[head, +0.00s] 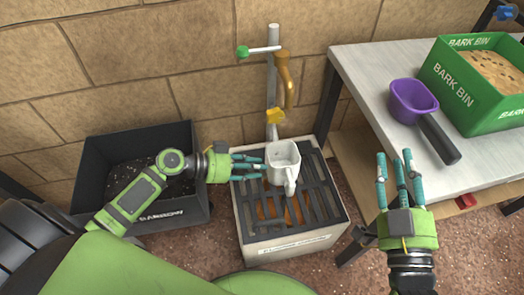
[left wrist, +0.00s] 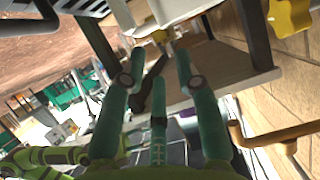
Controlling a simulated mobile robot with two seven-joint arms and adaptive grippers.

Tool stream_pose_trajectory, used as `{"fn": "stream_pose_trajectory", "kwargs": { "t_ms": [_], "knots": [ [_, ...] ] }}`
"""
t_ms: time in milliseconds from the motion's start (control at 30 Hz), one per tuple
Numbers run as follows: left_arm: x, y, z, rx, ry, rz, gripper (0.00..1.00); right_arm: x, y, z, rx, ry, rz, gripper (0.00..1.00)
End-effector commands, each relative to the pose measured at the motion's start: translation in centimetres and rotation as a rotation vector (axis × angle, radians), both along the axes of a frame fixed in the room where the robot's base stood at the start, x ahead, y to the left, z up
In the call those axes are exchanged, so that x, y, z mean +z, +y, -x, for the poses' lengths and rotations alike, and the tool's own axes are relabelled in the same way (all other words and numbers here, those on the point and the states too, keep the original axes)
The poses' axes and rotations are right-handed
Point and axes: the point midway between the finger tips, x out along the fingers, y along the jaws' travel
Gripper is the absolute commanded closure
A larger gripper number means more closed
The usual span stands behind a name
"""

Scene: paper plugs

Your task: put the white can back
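The white can (head: 284,158) stands upright on the dark slotted grate (head: 318,190) of a pale box, below a tap. Its open top faces up and a spout or handle points toward me. My left gripper (head: 262,166) reaches in from the left, its teal fingers extended and apart, with the tips at the can's left side. I cannot tell whether they touch it. In the left wrist view, the left gripper's fingers (left wrist: 160,62) are spread, with a pale surface beyond the tips. My right gripper (head: 398,160) is open and empty, pointing up in front of the bench.
A tap post (head: 272,75) with a brass spout stands behind the can. A black bin (head: 130,150) of dark material is at left. The pale bench (head: 385,60) at right holds a purple scoop (head: 412,100) and a green bark bin (head: 460,95). A brick wall closes the back.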

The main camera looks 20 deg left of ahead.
Motion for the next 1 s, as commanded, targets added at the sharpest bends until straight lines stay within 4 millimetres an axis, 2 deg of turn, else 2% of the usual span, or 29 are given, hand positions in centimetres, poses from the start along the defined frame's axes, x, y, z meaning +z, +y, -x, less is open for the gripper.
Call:
{"fn": "stream_pose_trajectory", "kwargs": {
  "t_ms": [100, 200, 267, 367, 400, 600, 700, 833, 1000],
  "knots": [
    [-0.5, -2.4, 0.7, 0.05, 0.008, -0.03, 0.68, 0.0, 0.0, 0.0, 0.0, 0.001, 0.0, 0.67],
    [0.4, -4.8, 1.0, 0.141, -0.021, -0.048, 0.68, 0.0, 0.0, 0.0, 0.0, 0.0, 0.0, 0.67],
    [1.8, -6.1, 1.1, 0.208, -0.057, -0.041, 0.68, 0.0, 0.0, 0.0, 0.0, 0.0, 0.0, 0.67],
    [5.3, -7.7, 1.2, 0.322, -0.141, 0.002, 0.68, 0.0, 0.0, 0.0, 0.0, -0.001, 0.0, 0.67],
    [7.1, -8.1, 1.3, 0.368, -0.18, 0.03, 0.68, 0.0, 0.0, 0.0, 0.0, -0.001, 0.0, 0.67],
    [16.6, -8.7, 2.6, 0.545, -0.382, 0.195, 0.68, 0.0, 0.0, 0.0, 0.0, -0.001, 0.0, 0.67],
    [20.0, -8.5, 3.4, 0.593, -0.453, 0.257, 0.68, 0.0, 0.0, 0.0, 0.0, -0.001, 0.0, 0.67],
    [22.0, -8.3, 4.0, 0.618, -0.498, 0.295, 0.68, 0.0, 0.0, 0.0, 0.0, -0.001, 0.0, 0.67],
    [22.4, -8.2, 4.1, 0.622, -0.506, 0.301, 0.68, 0.0, 0.0, 0.0, 0.0, -0.001, 0.0, 0.67]
  ]
}}
